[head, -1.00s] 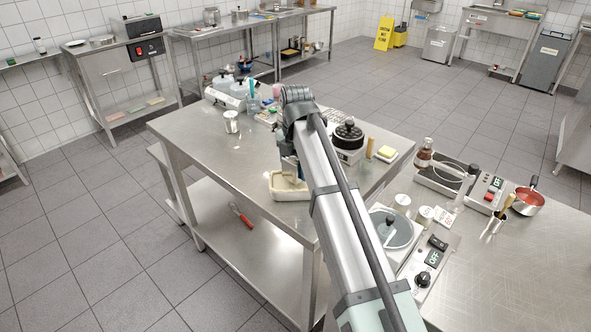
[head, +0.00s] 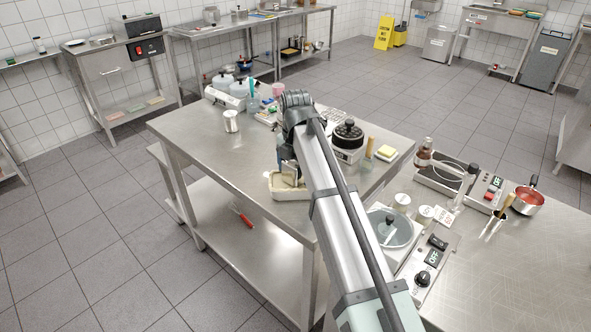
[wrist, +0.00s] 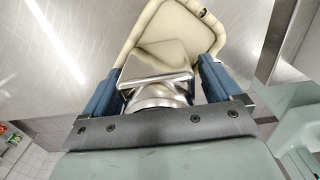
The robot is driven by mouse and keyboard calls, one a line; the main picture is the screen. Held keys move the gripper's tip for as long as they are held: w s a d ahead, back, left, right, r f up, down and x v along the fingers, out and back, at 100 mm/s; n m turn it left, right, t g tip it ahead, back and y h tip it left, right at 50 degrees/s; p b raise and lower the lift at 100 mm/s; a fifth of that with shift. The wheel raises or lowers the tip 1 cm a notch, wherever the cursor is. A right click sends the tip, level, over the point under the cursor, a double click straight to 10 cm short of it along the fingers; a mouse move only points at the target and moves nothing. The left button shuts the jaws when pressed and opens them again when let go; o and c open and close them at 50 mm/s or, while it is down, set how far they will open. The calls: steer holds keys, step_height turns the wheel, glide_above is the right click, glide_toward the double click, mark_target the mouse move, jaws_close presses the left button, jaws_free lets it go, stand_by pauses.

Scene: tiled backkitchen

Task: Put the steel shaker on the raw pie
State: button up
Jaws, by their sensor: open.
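The raw pie (head: 287,194), a cream rectangular dish with a raised rim, sits near the table's front edge, directly below my gripper. Its pale rim (wrist: 136,38) shows at the top of the wrist view. My gripper (wrist: 160,78) is open, its blue fingers apart on either side of a shiny steel piece, which looks like the steel shaker (wrist: 158,98). The shaker seems to stand on or just above the pie; the exact contact is hidden. In the head view my gripper (head: 288,167) is partly covered by my arm.
A separate metal can (head: 231,121) stands at the table's left. A black-lidded pot (head: 347,134) and a yellow sponge on a dish (head: 387,152) are to the right. Bare table (head: 200,135) lies left of the pie. A red-handled tool (head: 243,217) is on the lower shelf.

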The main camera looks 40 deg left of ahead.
step_height(320, 180, up, 12)
steer(key=shift+r, duration=0.15)
stand_by(0.5)
